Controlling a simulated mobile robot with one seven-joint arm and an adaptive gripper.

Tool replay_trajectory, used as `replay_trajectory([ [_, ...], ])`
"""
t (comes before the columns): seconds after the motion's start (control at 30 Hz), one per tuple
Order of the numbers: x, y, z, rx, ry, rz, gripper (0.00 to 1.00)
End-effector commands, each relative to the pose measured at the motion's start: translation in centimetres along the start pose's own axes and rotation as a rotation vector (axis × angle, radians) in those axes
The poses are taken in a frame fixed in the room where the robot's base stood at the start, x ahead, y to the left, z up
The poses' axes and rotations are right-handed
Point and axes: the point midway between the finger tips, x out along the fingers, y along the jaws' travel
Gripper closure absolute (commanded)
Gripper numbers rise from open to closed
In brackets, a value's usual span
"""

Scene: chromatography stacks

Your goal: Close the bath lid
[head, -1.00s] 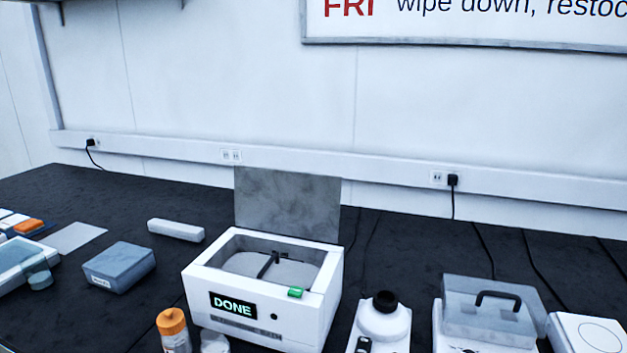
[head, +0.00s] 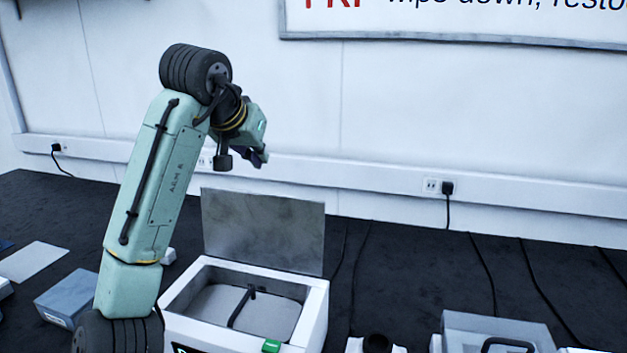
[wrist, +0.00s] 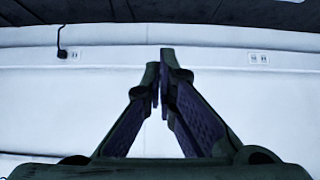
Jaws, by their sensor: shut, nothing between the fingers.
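The bath (head: 318,309) is a white box with an open top, a green tab on its front edge and a dark bar inside. Its grey lid (head: 263,232) stands upright along the back edge, open. My gripper (head: 262,158) is in the air above and behind the lid's top left, apart from it in the picture. In the wrist view my gripper (wrist: 161,80) has its fingertips together and empty, facing the white wall. The lid is not visible in the wrist view.
A blue-grey box (head: 65,297) lies left of the bath, partly behind my arm. A clear-lidded container (head: 495,330) and a black-capped bottle (head: 377,343) stand to the right. Cables run over the dark bench behind. A wall rail (head: 390,184) with sockets runs along the back.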

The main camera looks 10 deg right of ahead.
Motion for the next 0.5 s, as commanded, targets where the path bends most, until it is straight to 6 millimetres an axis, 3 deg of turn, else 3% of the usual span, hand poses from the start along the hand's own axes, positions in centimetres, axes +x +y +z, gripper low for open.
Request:
replay_trajectory([
  [0.27, 1.7, 0.4, 1.0, 0.007, -0.081, 0.003, 1.0],
  [0.5, 6.5, 0.4, 1.2, 0.006, -0.079, 0.004, 1.0],
])
